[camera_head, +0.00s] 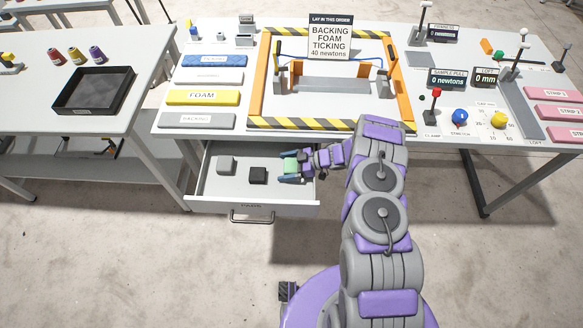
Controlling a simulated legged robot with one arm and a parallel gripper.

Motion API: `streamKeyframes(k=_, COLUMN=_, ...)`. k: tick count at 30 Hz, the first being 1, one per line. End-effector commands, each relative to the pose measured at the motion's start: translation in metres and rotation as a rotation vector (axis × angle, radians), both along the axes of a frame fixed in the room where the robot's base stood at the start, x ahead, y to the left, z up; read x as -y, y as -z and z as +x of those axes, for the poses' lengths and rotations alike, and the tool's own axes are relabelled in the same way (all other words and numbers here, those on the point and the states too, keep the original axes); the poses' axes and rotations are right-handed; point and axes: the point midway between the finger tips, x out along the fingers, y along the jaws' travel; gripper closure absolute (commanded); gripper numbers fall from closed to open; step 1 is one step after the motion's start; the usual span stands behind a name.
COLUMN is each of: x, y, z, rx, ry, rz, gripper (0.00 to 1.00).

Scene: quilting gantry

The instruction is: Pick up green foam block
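The green foam block (290,165) is in the open drawer (225,198) under the main table. My gripper (291,168) is in the right part of the drawer, with its fingers around the block, one on the far side and one on the near side. The fingers hide part of the block. I cannot tell whether they press on it or whether it is lifted off the drawer floor.
A light grey block (226,165) and a dark block (258,175) lie left of my gripper in the drawer. The table (205,137) overhangs the drawer's back. A black tray (95,90) sits on the left table.

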Motion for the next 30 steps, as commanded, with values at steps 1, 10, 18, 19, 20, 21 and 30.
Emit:
streamKeyframes(k=1, x=-0.005, y=0.000, z=-0.003, rx=-0.004, ry=-0.012, rz=0.006, gripper=0.11)
streamKeyframes(k=10, x=-0.005, y=-0.001, z=-0.003, rx=-0.001, ry=-0.007, rz=0.002, gripper=0.39)
streamKeyframes(k=18, x=-0.002, y=-0.002, z=-0.002, rx=0.000, ry=-0.008, rz=0.007, gripper=0.50)
streamKeyframes(k=19, x=-0.002, y=-0.002, z=-0.002, rx=0.000, ry=-0.008, rz=0.007, gripper=0.50)
streamKeyframes(k=20, x=-0.002, y=-0.003, z=-0.002, rx=0.000, ry=-0.008, rz=0.007, gripper=0.50)
streamKeyframes(k=21, x=-0.002, y=-0.003, z=-0.002, rx=0.001, ry=-0.007, rz=0.007, gripper=0.50)
streamKeyframes(k=30, x=0.000, y=-0.023, z=-0.001, rx=0.003, ry=-0.004, rz=0.007, gripper=0.50)
